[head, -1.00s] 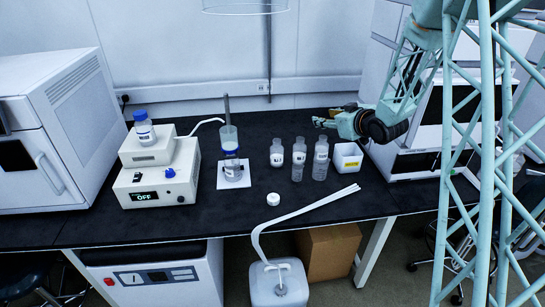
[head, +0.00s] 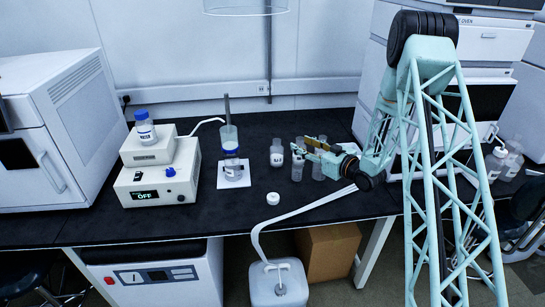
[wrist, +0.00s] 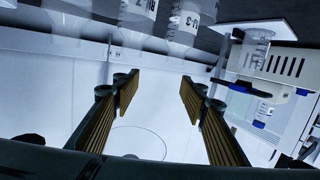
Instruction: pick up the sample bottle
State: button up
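Several labelled clear bottles stand on the black bench in the head view. The leftmost (head: 277,154) is in full view. The middle bottle (head: 297,169) and the right bottle (head: 318,170) are partly covered by my gripper. I cannot tell which one is the sample bottle. My gripper (head: 299,150) is open, reaching in from the right at the upper part of the middle and right bottles. In the wrist view, the open fingers (wrist: 160,96) have nothing between them. Labelled bottles (wrist: 185,20) appear beyond the fingertips at the top edge, cut off by the frame.
A white plate (head: 225,182) with a bottle under a funnel stands left. A control box (head: 150,190) carries a blue-capped bottle (head: 145,130). A loose white cap (head: 273,198) lies in front. A white tube (head: 310,205) crosses the bench's front edge.

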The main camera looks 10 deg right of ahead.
aim_at(280, 143)
jog(key=shift+s+a+f+y, duration=0.2)
jog(key=shift+a+f, duration=0.1)
jog(key=shift+f, duration=0.25)
jog(key=shift+s+a+f+y, duration=0.2)
jog(key=shift+a+f, duration=0.15)
jog(key=shift+f, duration=0.2)
jog(key=shift+s+a+f+y, duration=0.2)
jog(key=shift+a+f, duration=0.1)
jog(key=shift+f, duration=0.25)
jog(key=shift+a, duration=0.1)
jog(key=shift+b+x, duration=0.45)
jog(key=shift+x, duration=3.75)
jog(key=shift+r, duration=0.1)
jog(key=shift+b+x, duration=0.45)
jog(key=shift+x, duration=2.2)
grip_shut()
